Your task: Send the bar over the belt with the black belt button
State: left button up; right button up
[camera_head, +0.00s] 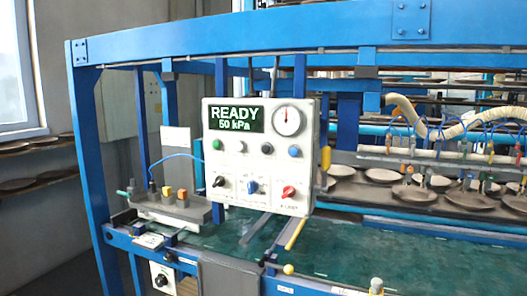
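A white control panel (262,190) stands in the middle; its screen (236,119) reads "READY 50 kPa". Below the screen is a row of round buttons: a green one (216,145), a pale one (240,147), a black one (267,149) and a blue one (294,152). The black button's label is too small to read. A long pale bar (350,158) with coloured fittings and hoses is at the right, above several round plates (430,198). Neither of my grippers is in view.
A round gauge (289,121) and black (220,182), blue (252,187) and red (288,192) knobs are on the panel. A blue frame beam (250,36) crosses above it. A green surface (350,245) lies below. A yellow-handled lever (295,233) stands before the panel.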

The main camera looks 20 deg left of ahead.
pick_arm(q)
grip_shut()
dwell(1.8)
